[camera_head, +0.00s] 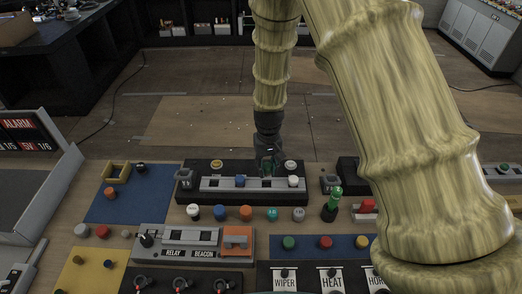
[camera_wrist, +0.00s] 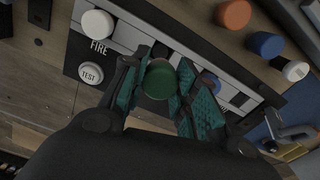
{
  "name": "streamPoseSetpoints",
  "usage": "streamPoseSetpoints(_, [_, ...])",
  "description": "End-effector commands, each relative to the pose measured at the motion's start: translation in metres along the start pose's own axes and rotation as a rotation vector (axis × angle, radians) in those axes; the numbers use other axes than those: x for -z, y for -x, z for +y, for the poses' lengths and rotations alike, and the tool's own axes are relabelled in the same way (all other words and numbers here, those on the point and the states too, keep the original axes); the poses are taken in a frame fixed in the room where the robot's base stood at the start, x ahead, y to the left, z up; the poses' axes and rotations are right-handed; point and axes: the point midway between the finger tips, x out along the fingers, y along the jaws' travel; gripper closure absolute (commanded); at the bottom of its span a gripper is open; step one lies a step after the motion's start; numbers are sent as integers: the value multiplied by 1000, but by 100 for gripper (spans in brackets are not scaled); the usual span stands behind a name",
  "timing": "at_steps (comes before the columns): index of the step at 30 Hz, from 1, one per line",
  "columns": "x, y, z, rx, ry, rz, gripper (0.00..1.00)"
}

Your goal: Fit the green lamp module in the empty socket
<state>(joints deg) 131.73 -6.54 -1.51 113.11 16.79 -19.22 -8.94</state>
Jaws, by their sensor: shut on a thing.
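My gripper (camera_head: 267,165) is over the black panel (camera_head: 222,166) with a pale grey strip (camera_head: 215,184). In the wrist view my gripper (camera_wrist: 165,95) has its teal pads shut on the green lamp module (camera_wrist: 159,80), a round dark green cap. The module is over the strip, between a white cap (camera_wrist: 97,24) beside the word FIRE and a blue cap (camera_wrist: 210,82). The same white cap (camera_head: 293,181) and blue cap (camera_head: 240,182) show in the head view. The empty socket is hidden under the module and fingers; I cannot tell whether the module touches it.
Several loose caps stand in front of the panel, among them a blue one (camera_head: 219,212) and an orange one (camera_head: 246,213). A RELAY BEACON box (camera_head: 190,240) is nearer. My arm hides the right side.

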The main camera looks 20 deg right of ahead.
Motion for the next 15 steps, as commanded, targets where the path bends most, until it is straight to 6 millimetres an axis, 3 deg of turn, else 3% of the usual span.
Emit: streamPoseSetpoints(15, [1,0,-2,0,4,-2,87])
